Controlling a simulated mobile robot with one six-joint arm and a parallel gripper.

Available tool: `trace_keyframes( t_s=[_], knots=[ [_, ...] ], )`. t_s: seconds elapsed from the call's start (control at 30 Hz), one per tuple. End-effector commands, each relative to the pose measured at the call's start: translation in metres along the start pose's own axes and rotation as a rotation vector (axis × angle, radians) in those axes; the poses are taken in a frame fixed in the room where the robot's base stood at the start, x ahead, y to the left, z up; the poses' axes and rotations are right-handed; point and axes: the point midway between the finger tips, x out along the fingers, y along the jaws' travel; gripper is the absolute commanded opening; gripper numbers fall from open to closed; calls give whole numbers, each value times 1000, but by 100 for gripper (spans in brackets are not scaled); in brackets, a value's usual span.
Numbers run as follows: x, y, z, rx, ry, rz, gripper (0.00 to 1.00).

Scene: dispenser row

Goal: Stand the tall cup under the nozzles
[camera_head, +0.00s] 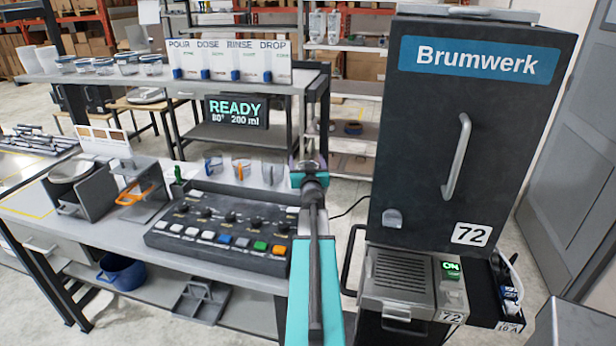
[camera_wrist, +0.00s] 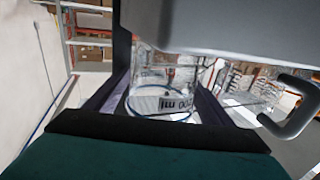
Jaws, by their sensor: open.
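In the wrist view a clear vessel (camera_wrist: 165,75) with a blue ring and a label ending in "00 ml" stands between the two dark fingers of my gripper (camera_wrist: 165,92). I cannot tell whether it touches either finger. In the head view my gripper (camera_head: 309,172) is at the end of my teal arm, above the right end of the control panel; the vessel there is mostly hidden. The nozzles cannot be made out. The Brumwerk machine (camera_head: 420,130) stands to the right of my gripper.
A grey body with a loop handle (camera_wrist: 290,118) is close at the wrist view's upper right. The button panel (camera_head: 222,228) lies on the bench left of my arm. Small items with blue and orange parts (camera_head: 241,170) stand behind it. Several clear cups (camera_head: 127,64) stand on the upper shelf.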

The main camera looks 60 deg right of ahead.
Motion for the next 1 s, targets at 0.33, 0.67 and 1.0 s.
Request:
trace_keyframes(
  t_s=[0.33,0.67,1.0],
  knots=[
    [0,0,0,0,0,0,75],
    [0,0,0,0,0,0,50],
    [0,0,0,0,0,0,29]
  ],
)
